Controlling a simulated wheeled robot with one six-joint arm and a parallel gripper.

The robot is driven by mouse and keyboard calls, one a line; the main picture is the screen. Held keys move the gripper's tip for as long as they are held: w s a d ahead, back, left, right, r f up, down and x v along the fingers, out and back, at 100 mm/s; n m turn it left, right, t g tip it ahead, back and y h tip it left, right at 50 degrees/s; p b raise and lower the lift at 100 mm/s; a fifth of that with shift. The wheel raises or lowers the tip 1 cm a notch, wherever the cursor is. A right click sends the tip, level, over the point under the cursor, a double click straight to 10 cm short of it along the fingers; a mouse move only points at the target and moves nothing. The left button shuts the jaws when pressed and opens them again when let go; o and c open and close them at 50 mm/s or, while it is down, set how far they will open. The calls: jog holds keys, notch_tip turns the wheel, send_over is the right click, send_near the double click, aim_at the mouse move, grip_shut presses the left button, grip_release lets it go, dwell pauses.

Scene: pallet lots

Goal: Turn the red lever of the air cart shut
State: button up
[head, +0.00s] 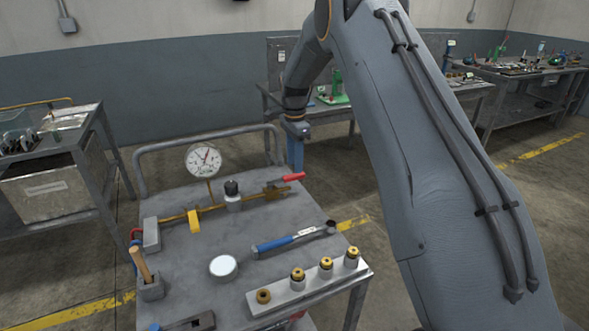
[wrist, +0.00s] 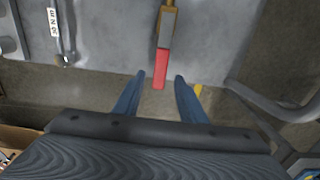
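The air cart (head: 190,258) stands in front of me with a brass pipe (head: 215,208) across its top. The red lever (head: 293,177) is at the pipe's right end, pointing outward roughly in line with it. In the wrist view the red lever (wrist: 161,68) reaches between my two blue fingertips, with a gap on each side. My gripper (wrist: 160,76) is open and empty. In the head view my gripper (head: 295,154) points down just behind the lever's tip. Whether a finger touches the lever cannot be told.
A dial gauge (head: 203,160) rises from the pipe. A blue-handled wrench (head: 290,239), a white round lid (head: 223,266) and a block of brass fittings (head: 308,286) lie on the cart. A grey rail (head: 205,139) runs along its back edge. Benches stand behind.

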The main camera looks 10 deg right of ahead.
aim_at(295, 175)
jog(key=shift+f+p, duration=0.5)
jog(key=shift+f, duration=1.6)
jog(key=shift+c, duration=0.5)
grip_shut()
